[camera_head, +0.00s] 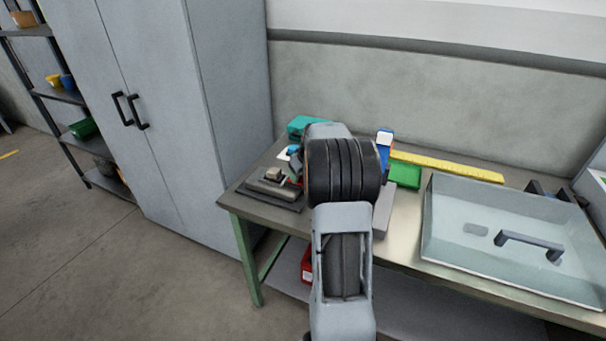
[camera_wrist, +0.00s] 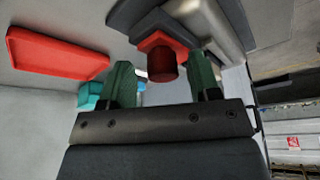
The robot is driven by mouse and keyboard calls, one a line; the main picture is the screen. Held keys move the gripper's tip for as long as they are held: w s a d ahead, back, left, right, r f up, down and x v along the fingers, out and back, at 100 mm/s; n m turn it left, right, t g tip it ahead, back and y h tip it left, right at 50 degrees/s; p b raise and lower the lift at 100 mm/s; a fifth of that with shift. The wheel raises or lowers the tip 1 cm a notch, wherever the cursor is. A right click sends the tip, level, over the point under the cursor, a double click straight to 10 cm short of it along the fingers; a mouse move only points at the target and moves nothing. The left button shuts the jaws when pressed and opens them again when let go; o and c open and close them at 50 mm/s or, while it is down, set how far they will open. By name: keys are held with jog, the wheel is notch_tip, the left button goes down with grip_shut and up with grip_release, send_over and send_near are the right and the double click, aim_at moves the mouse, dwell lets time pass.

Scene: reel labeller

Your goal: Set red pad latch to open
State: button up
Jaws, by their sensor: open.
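In the wrist view a red knob (camera_wrist: 162,68) stands out from a red block on a grey machine (camera_wrist: 215,20). It looks like the red pad latch, but I cannot read its setting. My gripper (camera_wrist: 161,80) is open, with its green-tipped fingers on either side of the knob. I see gaps between fingers and knob and cannot tell the depth between them. In the head view my arm covers the gripper and most of the latch; the grey machine (camera_head: 272,187) shows left of the arm on the bench.
A flat red tray-like piece (camera_wrist: 55,52) and a teal object (camera_wrist: 90,95) show in the wrist view. On the bench (camera_head: 400,240) are a teal box (camera_head: 299,125), a green block (camera_head: 405,174), a yellow strip (camera_head: 450,166) and a clear handled cover (camera_head: 480,260). A grey cabinet (camera_head: 165,100) stands left.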

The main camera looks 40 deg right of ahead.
jog(key=v, duration=1.3)
jog(key=shift+s+r, duration=0.2)
jog(key=shift+r, duration=0.2)
jog(key=shift+a, duration=0.1)
notch_tip(320, 180, down, 5)
jog(key=s+a+m+g, duration=0.1)
jog(key=s+a+m, duration=0.1)
jog(key=s+m, duration=0.1)
jog(key=s+a+n, duration=0.1)
jog(key=s+a, duration=0.3)
jog(key=a, duration=0.4)
jog(key=s+a+f+n+p, duration=0.1)
jog(key=s+a, duration=0.3)
jog(key=a, duration=0.5)
jog(key=s+a+n+p, duration=0.1)
jog(key=s+a+n, duration=0.1)
jog(key=s+a, duration=0.3)
jog(key=a, duration=0.4)
jog(key=shift+f, duration=0.15)
